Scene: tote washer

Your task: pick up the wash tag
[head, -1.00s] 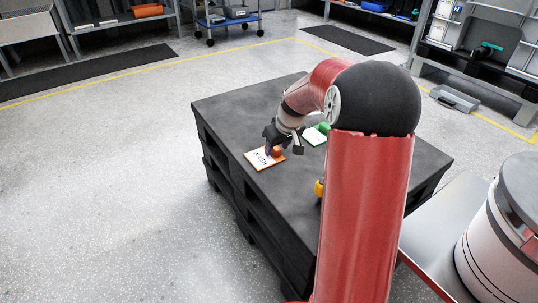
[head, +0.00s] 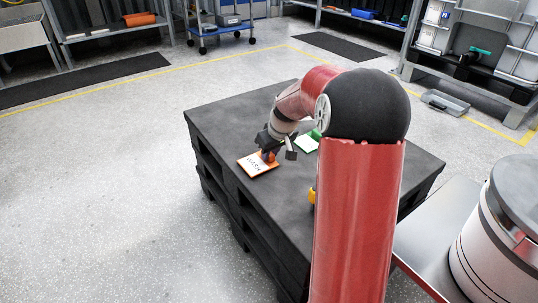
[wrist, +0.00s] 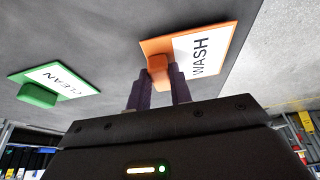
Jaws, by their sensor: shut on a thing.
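The wash tag (head: 257,165) is a flat orange plate with a white label reading WASH and an orange grip block. It lies at the left edge of the black pallet stack (head: 225,120) in the head view. In the wrist view the tag (wrist: 205,52) is at upper middle. My gripper (wrist: 163,78) is shut on the tag's orange block, one dark finger on each side. In the head view my gripper (head: 270,154) covers part of the block. I cannot tell whether the plate touches the pallet top.
A green CLEAN tag (wrist: 40,96) lies on the pallet top beside the wash tag; it also shows in the head view (head: 306,145). A yellow object (head: 312,196) is partly hidden behind my arm. A drum (head: 500,240) stands at right. Floor to the left is clear.

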